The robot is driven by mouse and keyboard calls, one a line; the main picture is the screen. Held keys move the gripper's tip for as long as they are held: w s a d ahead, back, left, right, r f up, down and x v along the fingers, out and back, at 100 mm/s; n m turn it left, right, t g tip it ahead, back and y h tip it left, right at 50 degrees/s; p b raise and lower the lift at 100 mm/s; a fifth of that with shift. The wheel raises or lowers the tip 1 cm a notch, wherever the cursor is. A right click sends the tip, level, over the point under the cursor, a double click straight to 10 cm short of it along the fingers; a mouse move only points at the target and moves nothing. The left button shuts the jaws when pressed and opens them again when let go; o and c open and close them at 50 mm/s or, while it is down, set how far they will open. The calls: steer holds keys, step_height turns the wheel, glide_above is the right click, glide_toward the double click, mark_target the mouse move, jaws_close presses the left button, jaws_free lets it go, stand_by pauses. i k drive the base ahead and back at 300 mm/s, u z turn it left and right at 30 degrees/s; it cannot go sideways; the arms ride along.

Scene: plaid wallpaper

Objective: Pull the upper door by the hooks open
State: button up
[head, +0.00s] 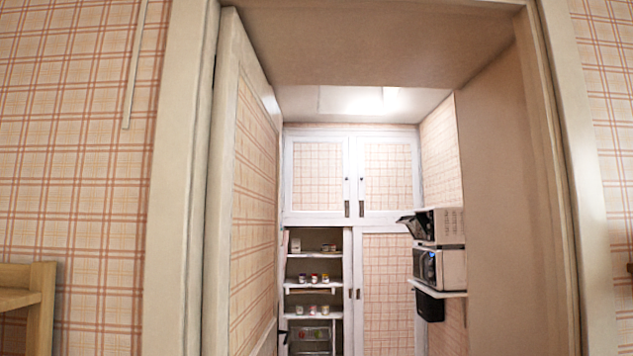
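The head view looks through a doorway at a white-framed cupboard with plaid panels on the back wall. Its upper part has a left upper door (319,176) and a right upper door (388,176), both shut. Dark vertical pulls hang at their meeting edges, a left pull (347,208) and a right pull (361,208). A small dark spot shows above each pull. They are too small to tell whether they are hooks. My gripper is not in view.
The room door (253,190) stands open inward along the left of the doorway (175,190). Below are open shelves (312,290) with small jars and a shut lower door (388,290). A microwave (440,268) sits on a right wall shelf. Wooden furniture (45,305) stands left.

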mark_target(316, 171)
steer(key=z, duration=0.15)
steer(key=i, duration=6.75)
steer(key=u, duration=0.1)
